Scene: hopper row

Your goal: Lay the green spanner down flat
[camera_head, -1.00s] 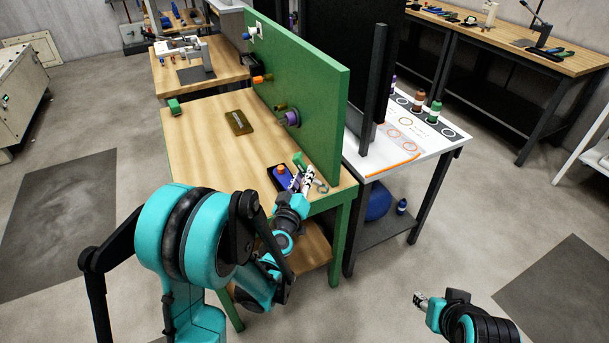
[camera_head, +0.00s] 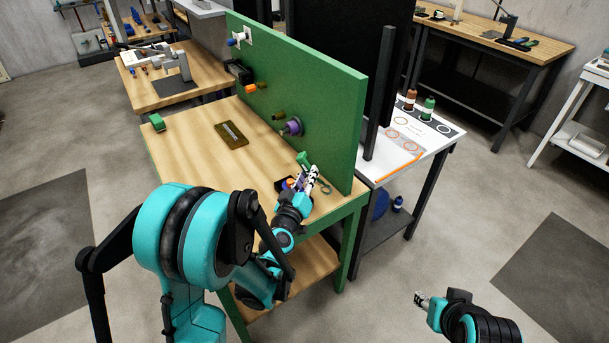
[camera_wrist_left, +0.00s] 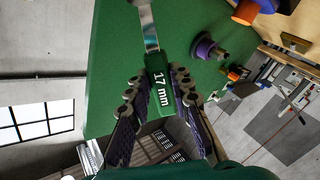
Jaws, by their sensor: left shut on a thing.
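The green spanner (camera_wrist_left: 158,86) shows in the left wrist view, with a green handle marked "17 mm" and a bare metal shank running out of the top edge. My left gripper (camera_wrist_left: 155,82) is shut on the handle, one finger on each side. In the head view the left gripper (camera_head: 311,176) is over the right front part of the wooden bench (camera_head: 195,160), close to the green panel. A green bit of the spanner (camera_head: 303,159) shows beyond its fingers; the rest is hidden. My right gripper (camera_head: 420,298) is over the floor, away from the bench; its jaw opening is unclear.
The upright green panel (camera_head: 300,95) runs along the bench's right side, with a purple knob (camera_head: 292,127) sticking out. A small ring-shaped thing (camera_head: 324,188) is beside the gripper.

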